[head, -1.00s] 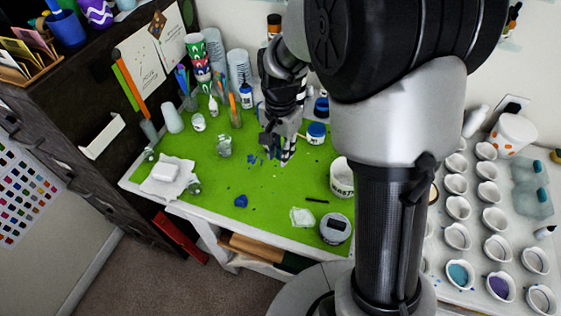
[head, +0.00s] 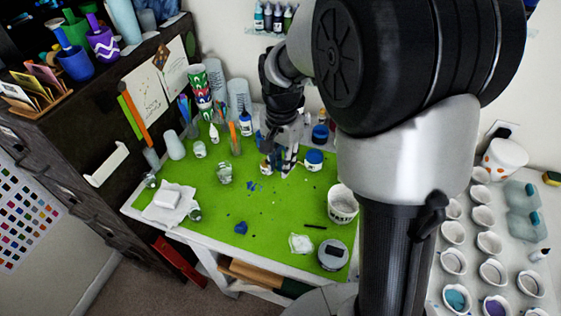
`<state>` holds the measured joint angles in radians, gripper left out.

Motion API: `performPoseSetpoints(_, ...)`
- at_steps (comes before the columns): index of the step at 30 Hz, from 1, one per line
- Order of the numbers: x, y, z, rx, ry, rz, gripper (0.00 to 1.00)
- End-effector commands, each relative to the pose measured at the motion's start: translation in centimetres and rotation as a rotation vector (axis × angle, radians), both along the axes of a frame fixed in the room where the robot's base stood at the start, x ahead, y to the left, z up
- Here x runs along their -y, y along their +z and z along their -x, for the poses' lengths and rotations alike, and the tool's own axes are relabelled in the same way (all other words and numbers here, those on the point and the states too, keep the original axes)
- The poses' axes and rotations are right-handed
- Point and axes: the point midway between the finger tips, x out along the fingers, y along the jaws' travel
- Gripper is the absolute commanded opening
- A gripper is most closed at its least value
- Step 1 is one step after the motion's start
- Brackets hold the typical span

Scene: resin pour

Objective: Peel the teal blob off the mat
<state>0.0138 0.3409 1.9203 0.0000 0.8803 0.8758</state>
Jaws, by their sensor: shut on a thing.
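The green mat (head: 215,238) covers the tabletop. My gripper (head: 279,172) is near the back of the mat, pointing down, with its fingers shut. What is between the fingers is too small and shadowed to make out. I cannot pick out a clearly teal blob on the mat. A dark blue blob (head: 241,228) lies near the mat's front edge, apart from my gripper. Small blue splatters (head: 253,186) lie on the mat, left of and nearer than the fingertips.
A blue-lidded jar (head: 314,158) stands close right of my gripper. A clear jar (head: 224,174), a white bucket (head: 342,204) and a grey-lidded tub (head: 332,254) stand on the mat. Bottles and cups crowd the back left. The mat's front middle is mostly free.

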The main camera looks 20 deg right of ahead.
Motion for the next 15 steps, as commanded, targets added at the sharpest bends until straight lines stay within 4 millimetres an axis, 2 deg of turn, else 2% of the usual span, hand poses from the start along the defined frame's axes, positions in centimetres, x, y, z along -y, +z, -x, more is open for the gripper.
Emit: performPoseSetpoints(15, 0.6, 2.1, -0.5, 0.0, -0.001, 0.0, 0.13)
